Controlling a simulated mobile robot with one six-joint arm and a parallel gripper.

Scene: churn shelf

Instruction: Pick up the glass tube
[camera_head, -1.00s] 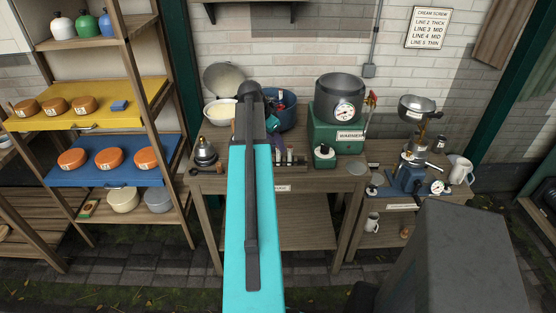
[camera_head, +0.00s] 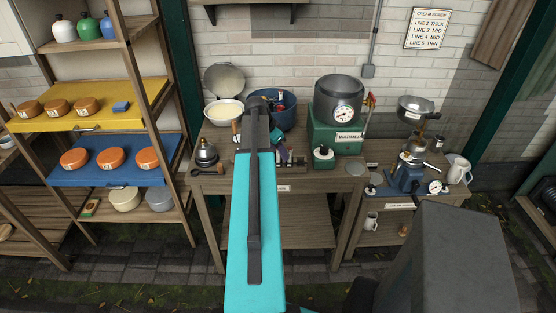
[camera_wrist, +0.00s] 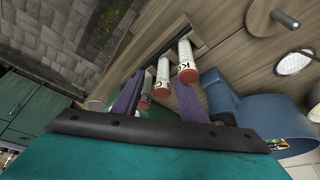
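Several white glass tubes with red ends stand in a wooden rack in the wrist view. One tube (camera_wrist: 162,74) and a shorter-looking one (camera_wrist: 145,87) show between my finger lines, and another tube (camera_wrist: 187,62) shows just right of them. My gripper (camera_wrist: 158,92) has two purple fingers spread apart, with nothing clearly clamped. I cannot tell whether the fingers touch a tube. In the head view my gripper (camera_head: 281,150) is at the rack on the middle table, and my turquoise arm hides part of that spot.
The wooden table (camera_head: 215,181) also holds a bell-like metal piece (camera_head: 206,154), a cream bowl (camera_head: 224,112), a blue tub (camera_head: 287,117) and a green warmer (camera_head: 323,127) with a steel pot. Shelves with orange rounds stand at the left. A small dark-blue machine (camera_head: 407,179) stands at the right.

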